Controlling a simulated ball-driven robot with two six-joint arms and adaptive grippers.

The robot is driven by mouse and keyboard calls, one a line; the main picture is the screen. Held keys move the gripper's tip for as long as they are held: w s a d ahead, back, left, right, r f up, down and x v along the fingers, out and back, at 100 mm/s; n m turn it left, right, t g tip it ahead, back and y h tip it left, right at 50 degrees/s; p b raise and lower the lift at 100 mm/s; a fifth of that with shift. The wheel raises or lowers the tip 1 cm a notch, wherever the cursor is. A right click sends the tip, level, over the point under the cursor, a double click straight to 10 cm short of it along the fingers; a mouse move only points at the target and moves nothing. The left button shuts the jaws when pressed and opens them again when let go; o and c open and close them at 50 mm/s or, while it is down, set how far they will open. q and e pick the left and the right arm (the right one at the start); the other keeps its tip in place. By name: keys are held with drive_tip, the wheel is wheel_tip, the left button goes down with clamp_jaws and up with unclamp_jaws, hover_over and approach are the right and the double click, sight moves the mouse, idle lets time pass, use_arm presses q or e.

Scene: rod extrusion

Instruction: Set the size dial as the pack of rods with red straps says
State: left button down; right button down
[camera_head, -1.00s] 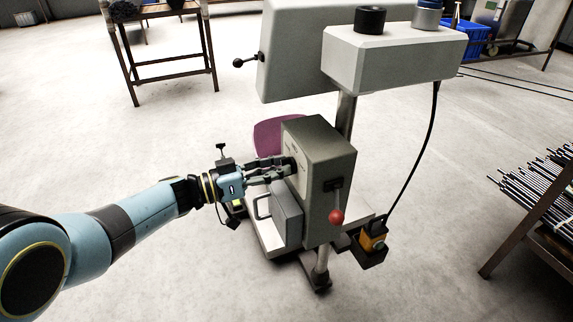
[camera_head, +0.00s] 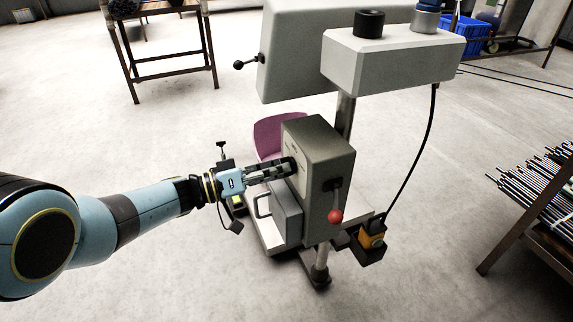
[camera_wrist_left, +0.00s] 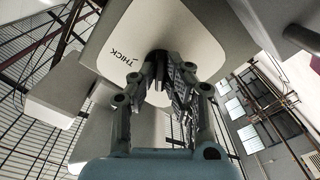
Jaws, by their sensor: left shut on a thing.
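The size dial (camera_wrist_left: 158,57) is a dark knob on the pale face of the grey machine box (camera_head: 322,150). The word THICK is printed on that face, left of the dial in the left wrist view. My left gripper (camera_head: 288,166) reaches in from the left and is shut on the dial; its fingers also show in the left wrist view (camera_wrist_left: 165,80). The dial's pointer is hidden by the fingers. No pack with red straps can be made out. My right gripper is not in view.
A lever with a red knob (camera_head: 336,215) sticks out of the box's right side. A grey machine head (camera_head: 395,62) stands above. Loose-looking rods (camera_head: 530,185) lie on a rack at the right. A metal-framed table (camera_head: 165,65) stands back left.

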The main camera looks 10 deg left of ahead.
use_arm(q)
drive_tip(key=shift+r+n, duration=0.1)
drive_tip(key=shift+n, duration=1.4)
drive_tip(key=c, duration=1.8)
unclamp_jaws()
drive_tip(key=shift+n, duration=0.3)
drive_tip(key=o, duration=0.5)
drive_tip(key=shift+a, duration=0.1)
